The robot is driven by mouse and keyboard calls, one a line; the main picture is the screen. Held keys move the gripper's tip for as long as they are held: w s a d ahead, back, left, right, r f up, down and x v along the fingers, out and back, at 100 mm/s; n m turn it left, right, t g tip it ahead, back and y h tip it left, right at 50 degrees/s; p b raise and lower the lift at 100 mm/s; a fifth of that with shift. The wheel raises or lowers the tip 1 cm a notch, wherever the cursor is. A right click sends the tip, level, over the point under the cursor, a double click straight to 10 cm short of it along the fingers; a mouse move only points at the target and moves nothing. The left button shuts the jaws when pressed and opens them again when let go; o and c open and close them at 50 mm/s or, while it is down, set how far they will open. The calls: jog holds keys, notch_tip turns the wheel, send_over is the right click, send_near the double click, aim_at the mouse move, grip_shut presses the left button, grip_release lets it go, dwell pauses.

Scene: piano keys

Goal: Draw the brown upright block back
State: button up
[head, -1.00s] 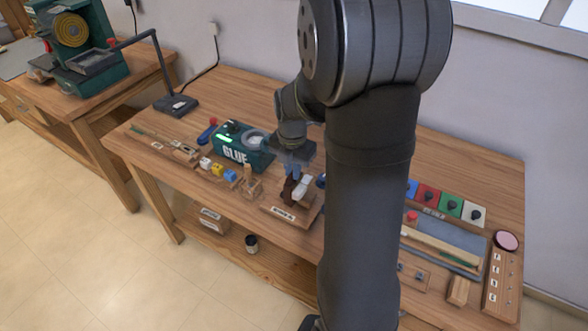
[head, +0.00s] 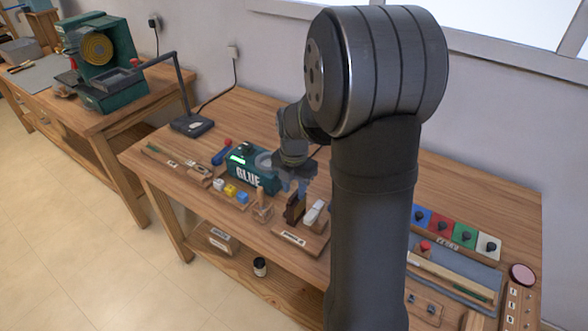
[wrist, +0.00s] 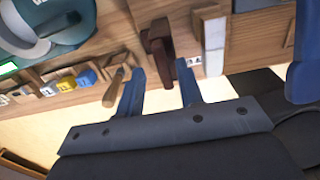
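The brown upright block (head: 294,208) stands on a small wooden base (head: 291,239) with a white label, near the front of the workbench. In the wrist view the block (wrist: 158,42) is dark brown and narrow, with a white-faced block (wrist: 214,45) to its right. My gripper (head: 296,184) is just above and behind the brown block in the head view. In the wrist view my gripper (wrist: 160,72) has its two blue fingers apart, with part of the brown block showing between them. I cannot tell whether either finger touches it.
The green GLUE machine (head: 250,170) stands left of the block. White, yellow and blue cubes (head: 230,190) and a small wooden-handled piece (head: 261,200) are close by. Coloured knob panels (head: 455,232) lie to the right. Bare tabletop (head: 255,112) lies at the back.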

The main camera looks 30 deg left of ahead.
notch_tip(320, 180, up, 17)
dwell(0.4)
jog(key=shift+f, duration=0.1)
notch_tip(320, 180, down, 18)
jog(key=shift+d+r, duration=0.1)
jog(key=shift+r, duration=0.15)
jog(key=shift+d, duration=0.25)
dwell(0.4)
jog(key=shift+r, duration=0.1)
